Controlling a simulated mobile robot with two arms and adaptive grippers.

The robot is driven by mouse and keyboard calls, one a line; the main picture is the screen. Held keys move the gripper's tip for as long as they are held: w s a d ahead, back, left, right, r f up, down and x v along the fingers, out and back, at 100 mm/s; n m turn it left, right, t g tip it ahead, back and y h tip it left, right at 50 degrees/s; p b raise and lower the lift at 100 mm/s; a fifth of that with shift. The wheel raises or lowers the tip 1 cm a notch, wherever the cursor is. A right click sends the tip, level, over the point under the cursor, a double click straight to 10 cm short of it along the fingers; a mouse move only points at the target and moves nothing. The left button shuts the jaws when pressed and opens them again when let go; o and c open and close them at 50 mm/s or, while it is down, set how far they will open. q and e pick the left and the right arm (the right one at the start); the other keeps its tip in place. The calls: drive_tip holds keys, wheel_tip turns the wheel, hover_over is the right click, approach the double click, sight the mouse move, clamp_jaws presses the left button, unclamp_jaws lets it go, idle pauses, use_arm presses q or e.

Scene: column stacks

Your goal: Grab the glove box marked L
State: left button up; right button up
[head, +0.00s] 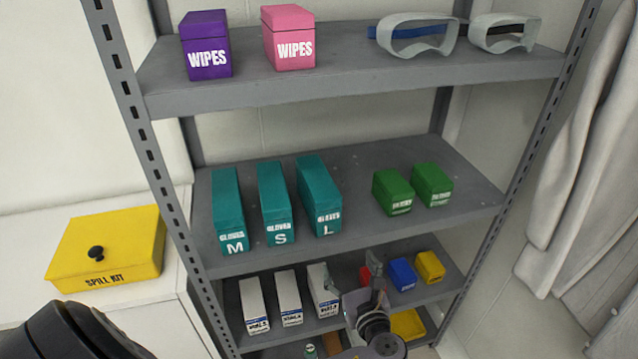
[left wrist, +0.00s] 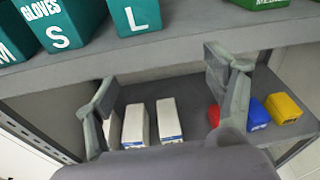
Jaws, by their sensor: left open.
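The teal glove box marked L (head: 321,197) stands on the middle shelf, rightmost of three teal boxes. In the left wrist view its lower front (left wrist: 140,16) shows at the top edge, and the rest is cut off. The boxes marked S (head: 275,203) and M (head: 229,210) stand to its left. My left gripper (head: 362,292) is open and empty, below and slightly right of the L box in the head view. In the left wrist view its spread fingers (left wrist: 163,98) are below the middle shelf's front edge. My right gripper is not in view.
Two green boxes (head: 412,188) stand right of the L box, with a bare shelf gap between. The lower shelf holds white boxes (head: 288,297) and red, blue (head: 402,274) and yellow ones. A metal upright (head: 150,170) bounds the rack at left, near a yellow spill kit (head: 105,247).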

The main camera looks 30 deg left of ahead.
sight(329, 210)
use_arm(q)
wheel_tip(329, 210, up, 9)
drive_tip(key=s+y, duration=0.1)
drive_tip(key=y, duration=0.1)
drive_tip(key=p+x, duration=0.1)
drive_tip(key=x, duration=0.2)
drive_tip(key=p+x, duration=0.1)
drive_tip(key=x, duration=0.3)
drive_tip(key=p+x, duration=0.1)
drive_tip(key=x, duration=0.3)
drive_tip(key=shift+s+a+r, duration=0.2)
drive_tip(key=shift+a+r, duration=0.1)
drive_tip(key=shift+r, duration=0.05)
drive_tip(key=p+x, duration=0.2)
drive_tip(key=x, duration=0.3)
drive_tip(key=shift+w+a+r, duration=0.1)
drive_tip(key=shift+a, duration=0.05)
drive_tip(key=shift+w+a, duration=0.2)
drive_tip(key=shift+a, duration=0.05)
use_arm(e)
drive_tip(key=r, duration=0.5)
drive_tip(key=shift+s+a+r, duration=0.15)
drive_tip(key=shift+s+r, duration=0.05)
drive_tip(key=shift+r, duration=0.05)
use_arm(q)
drive_tip(key=shift+d, duration=0.1)
drive_tip(key=shift+c, duration=0.2)
